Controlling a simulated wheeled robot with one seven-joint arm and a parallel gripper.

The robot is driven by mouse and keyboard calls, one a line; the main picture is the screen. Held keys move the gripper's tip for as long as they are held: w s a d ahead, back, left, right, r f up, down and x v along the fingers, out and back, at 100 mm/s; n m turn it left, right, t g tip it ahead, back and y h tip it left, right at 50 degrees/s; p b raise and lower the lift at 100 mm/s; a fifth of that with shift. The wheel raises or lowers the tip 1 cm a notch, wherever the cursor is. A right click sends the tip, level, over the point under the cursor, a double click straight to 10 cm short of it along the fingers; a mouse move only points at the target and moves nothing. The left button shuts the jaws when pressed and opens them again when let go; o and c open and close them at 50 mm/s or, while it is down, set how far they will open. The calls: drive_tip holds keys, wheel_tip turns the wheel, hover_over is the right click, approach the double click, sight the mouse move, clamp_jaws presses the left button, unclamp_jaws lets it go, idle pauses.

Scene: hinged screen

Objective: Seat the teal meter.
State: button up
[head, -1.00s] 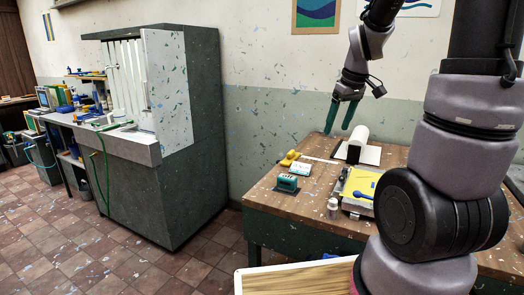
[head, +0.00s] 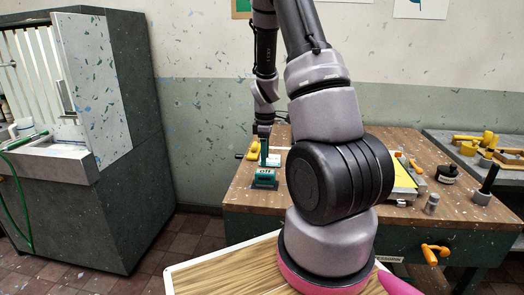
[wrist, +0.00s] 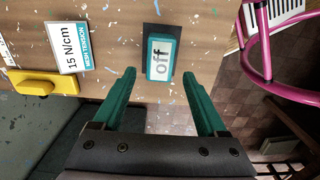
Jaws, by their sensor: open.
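The teal meter (head: 264,175) stands near the front left of the wooden workbench. In the wrist view the meter (wrist: 158,60) has a pale display reading "off" and a dark plate (wrist: 162,31) at its far end. I cannot tell whether it is fixed to that plate. My gripper (wrist: 159,73) is open, with one green finger on each side of the meter's near end and nothing held. In the head view my gripper (head: 264,152) points down just above the meter; how far the fingertips are from it is unclear.
Left of the meter lie a white "15 N/cm mesh tension" card (wrist: 73,47) and a yellow handled piece (wrist: 45,83). The bench edge is close to the meter.

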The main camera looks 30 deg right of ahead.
sight(265, 171)
wheel_tip(265, 171, down, 6)
drive_tip(key=shift+r, duration=0.1)
clamp_jaws()
drive_tip(key=shift+r, duration=2.1)
